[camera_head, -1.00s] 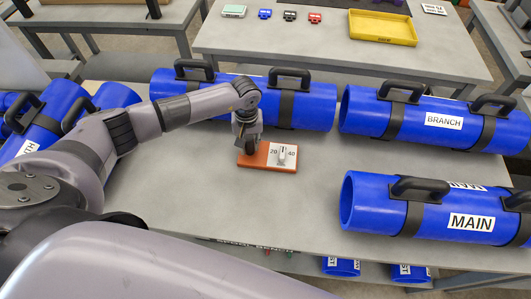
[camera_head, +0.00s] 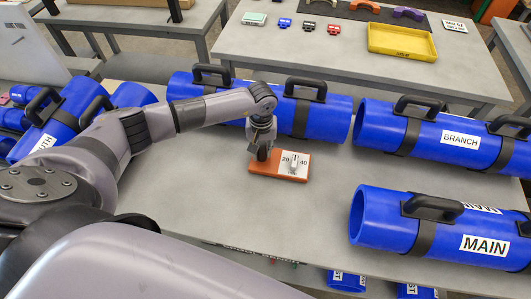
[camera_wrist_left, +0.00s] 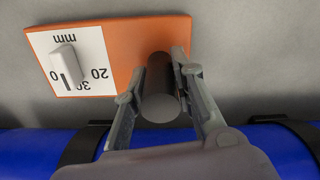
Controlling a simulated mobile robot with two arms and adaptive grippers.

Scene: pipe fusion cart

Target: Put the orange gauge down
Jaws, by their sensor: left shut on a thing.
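The orange gauge (camera_head: 262,167) is a flat block with a white scale plate at one end and a dark upright cylindrical handle at the other. In the head view it lies level at the grey table top, in front of the rear blue pipe; I cannot tell whether it touches the surface. My left gripper (camera_head: 263,152) comes down over its handle end. In the left wrist view the gauge (camera_wrist_left: 120,40) shows its "mm" scale, and the fingers (camera_wrist_left: 160,85) are on either side of the dark handle, shut on it. My right gripper is not in view.
The grey table (camera_head: 310,220) is bare in front of the gauge. A pipe marked BRANCH (camera_head: 425,135) lies at the back right and one marked MAIN (camera_head: 440,228) at the right. More blue pipes lie at the left. A yellow tray (camera_head: 402,40) stands on the far table.

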